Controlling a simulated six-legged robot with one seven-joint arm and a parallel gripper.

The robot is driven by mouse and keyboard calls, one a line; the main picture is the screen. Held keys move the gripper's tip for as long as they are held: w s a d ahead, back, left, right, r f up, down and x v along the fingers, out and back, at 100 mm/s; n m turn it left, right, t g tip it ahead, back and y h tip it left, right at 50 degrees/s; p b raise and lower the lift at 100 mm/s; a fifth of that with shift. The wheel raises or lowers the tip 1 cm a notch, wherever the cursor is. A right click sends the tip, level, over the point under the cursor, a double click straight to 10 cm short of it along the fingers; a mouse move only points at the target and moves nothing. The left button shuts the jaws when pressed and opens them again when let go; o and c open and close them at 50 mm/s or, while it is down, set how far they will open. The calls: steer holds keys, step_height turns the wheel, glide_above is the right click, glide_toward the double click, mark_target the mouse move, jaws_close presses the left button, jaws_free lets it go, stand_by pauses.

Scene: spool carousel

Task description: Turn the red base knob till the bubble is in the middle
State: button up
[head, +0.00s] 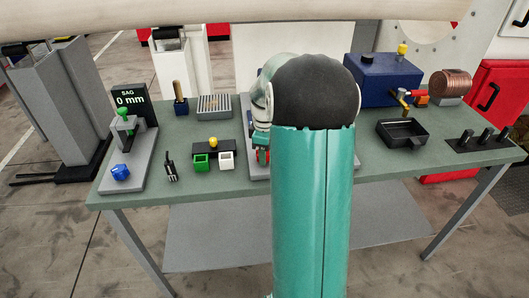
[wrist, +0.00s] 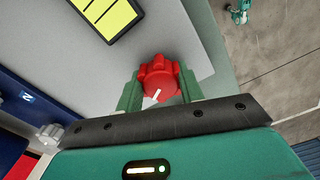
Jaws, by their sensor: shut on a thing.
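The red base knob (wrist: 158,77) is lobed and has a white pointer mark. In the wrist view it sits between the two green fingers of my gripper (wrist: 160,88), which is shut on it. A yellow panel with dark lines in a black frame (wrist: 108,14) shows at the top of the wrist view, cut by the edge; it may be the level, and I see no bubble on it. In the head view my arm hides most of this spot; only a little of my gripper (head: 262,143) shows beside it.
The knob stands by a pale grey plate (wrist: 75,65) near the table edge.

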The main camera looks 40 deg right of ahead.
steer(key=shift+m, duration=0.3)
steer(key=m, duration=1)
steer(key=shift+a+m, duration=0.1)
steer(key=shift+m, duration=1.9)
steer(key=shift+r, duration=0.1)
steer(key=o, duration=1)
